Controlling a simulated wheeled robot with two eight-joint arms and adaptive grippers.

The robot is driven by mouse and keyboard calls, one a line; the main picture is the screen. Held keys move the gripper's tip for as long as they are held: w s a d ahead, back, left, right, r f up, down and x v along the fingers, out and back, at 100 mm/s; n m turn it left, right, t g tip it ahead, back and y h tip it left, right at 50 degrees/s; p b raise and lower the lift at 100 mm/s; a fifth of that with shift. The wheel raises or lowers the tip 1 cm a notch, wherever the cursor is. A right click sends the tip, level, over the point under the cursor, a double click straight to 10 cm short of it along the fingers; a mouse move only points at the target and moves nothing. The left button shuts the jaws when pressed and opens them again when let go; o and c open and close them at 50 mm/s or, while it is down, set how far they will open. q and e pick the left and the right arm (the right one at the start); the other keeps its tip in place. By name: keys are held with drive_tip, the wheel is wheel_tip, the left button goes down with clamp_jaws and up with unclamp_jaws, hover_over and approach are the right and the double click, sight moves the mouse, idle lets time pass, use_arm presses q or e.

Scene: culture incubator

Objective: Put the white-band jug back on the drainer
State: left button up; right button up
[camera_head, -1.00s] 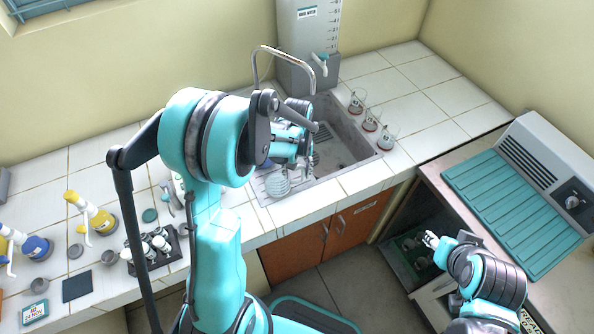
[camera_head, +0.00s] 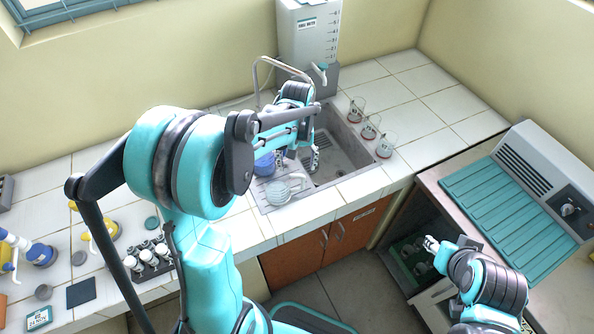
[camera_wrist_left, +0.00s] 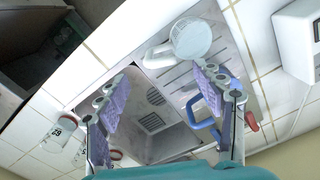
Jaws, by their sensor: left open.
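A clear, whitish jug (camera_head: 278,192) sits on the drainer (camera_head: 262,206), left of the sink basin in the head view; I take it for the white-band jug, though its band is not clear. In the left wrist view this jug (camera_wrist_left: 191,38) shows beyond the fingers, with its handle towards the basin. My left gripper (camera_head: 298,160) is open over the sink's near-left part, apart from the jug. Its spread, empty fingers (camera_wrist_left: 162,82) show in the left wrist view. My right gripper (camera_head: 432,243) is at lower right, too small to judge.
A blue jug (camera_head: 264,165) stands on the drainer behind the whitish one. A tap (camera_head: 258,80) arches over the sink. Several beakers with red bases (camera_head: 371,127) line the sink's right edge. A bottle rack (camera_head: 148,260) stands left. Counter right of the beakers is clear.

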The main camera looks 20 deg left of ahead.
use_arm(q)
wheel_tip(320, 180, up, 3)
drive_tip(key=shift+r, duration=0.2)
drive_tip(key=s+d+r+m+t, duration=0.2)
drive_tip(key=s+r+t, duration=0.1)
drive_tip(key=s, duration=0.4)
drive_tip(key=s+d+r+m+t, duration=0.3)
drive_tip(key=s+t, duration=0.1)
drive_tip(key=s, duration=0.3)
drive_tip(key=shift+s+d+r, duration=0.2)
drive_tip(key=shift+s+r, duration=0.05)
drive_tip(key=shift+s, duration=0.05)
wheel_tip(320, 180, down, 9)
drive_tip(key=b, duration=0.8)
